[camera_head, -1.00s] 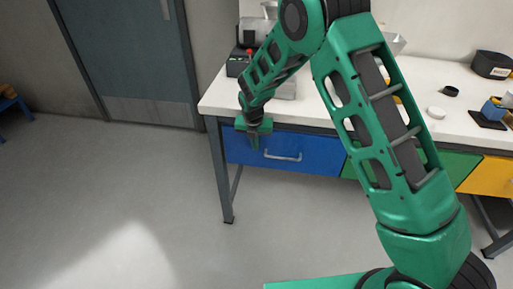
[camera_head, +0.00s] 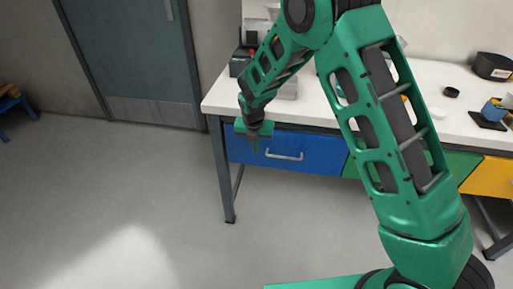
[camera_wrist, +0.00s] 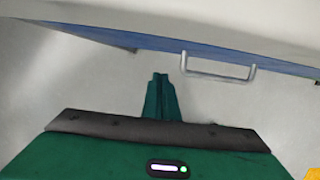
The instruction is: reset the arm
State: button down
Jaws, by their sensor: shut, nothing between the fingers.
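My gripper (camera_head: 255,143) is shut and empty. In the head view it hangs in front of the left part of the blue drawer (camera_head: 308,153), below the workbench's front edge. In the wrist view the closed fingertips (camera_wrist: 160,78) point toward the floor, with the drawer handle (camera_wrist: 218,68) ahead and to the right, apart from the fingers. The drawer front shows as a blue band in the wrist view (camera_wrist: 165,45). My green arm crosses the head view and hides part of the workbench.
The white workbench (camera_head: 320,107) carries a machine with a red button (camera_head: 251,52), a black container (camera_head: 492,66) and a blue item on a dark pad (camera_head: 492,113). Green and yellow drawers (camera_head: 490,178) are on the right. A grey-blue door (camera_head: 135,55) stands behind.

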jog(key=d+v, duration=0.1)
jog(key=v, duration=0.7)
jog(key=s+d+r+m+g, duration=0.1)
jog(key=s+d+r+m, duration=0.3)
jog(key=d+m, duration=0.3)
jog(key=s+d+r+m, duration=0.4)
jog(key=s+d+m, duration=0.1)
jog(key=d, duration=0.4)
jog(key=s+d+r+m+g, duration=0.1)
jog(key=s+d+r+m, duration=0.4)
jog(key=d, duration=0.4)
jog(key=s+d+r+m, duration=0.1)
jog(key=s+d+m, duration=0.3)
jog(key=s+m, duration=0.7)
jog(key=s+d+r+m+y, duration=0.1)
jog(key=s+d+m, duration=0.4)
jog(key=s+m, duration=0.6)
jog(key=s, duration=0.4)
jog(key=shift+s+d+g, duration=0.25)
jog(key=shift+s+g, duration=0.05)
jog(key=shift+g, duration=0.1)
jog(key=shift+r, duration=0.1)
